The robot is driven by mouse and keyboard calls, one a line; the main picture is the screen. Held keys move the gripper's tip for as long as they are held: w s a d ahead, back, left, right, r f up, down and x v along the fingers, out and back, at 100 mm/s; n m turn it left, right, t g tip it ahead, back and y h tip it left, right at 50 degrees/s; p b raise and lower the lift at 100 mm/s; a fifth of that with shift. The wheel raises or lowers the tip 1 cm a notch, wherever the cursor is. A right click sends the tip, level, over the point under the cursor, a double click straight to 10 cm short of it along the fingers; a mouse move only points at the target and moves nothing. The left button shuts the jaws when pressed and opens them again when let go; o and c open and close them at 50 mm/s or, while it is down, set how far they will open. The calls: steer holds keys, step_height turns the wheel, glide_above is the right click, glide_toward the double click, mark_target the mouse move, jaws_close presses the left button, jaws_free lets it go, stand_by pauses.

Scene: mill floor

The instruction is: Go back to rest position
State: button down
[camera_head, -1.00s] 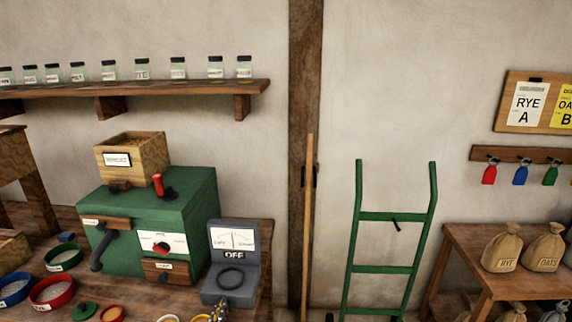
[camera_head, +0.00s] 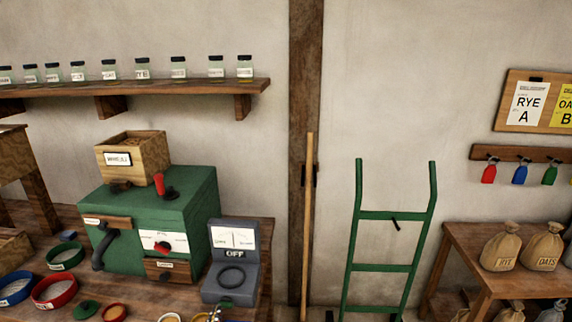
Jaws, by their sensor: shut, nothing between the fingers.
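The rest of my arm is out of view.
A green mill (camera_head: 185,225) with a wooden hopper (camera_head: 135,155) stands on the bench at left. Bowls, including a red one (camera_head: 54,291), crowd its front. A green hand truck (camera_head: 382,268) leans on the wall. Sacks (camera_head: 502,249) stand on the right table (camera_head: 470,255).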

steer(key=shift+s, duration=1.2)
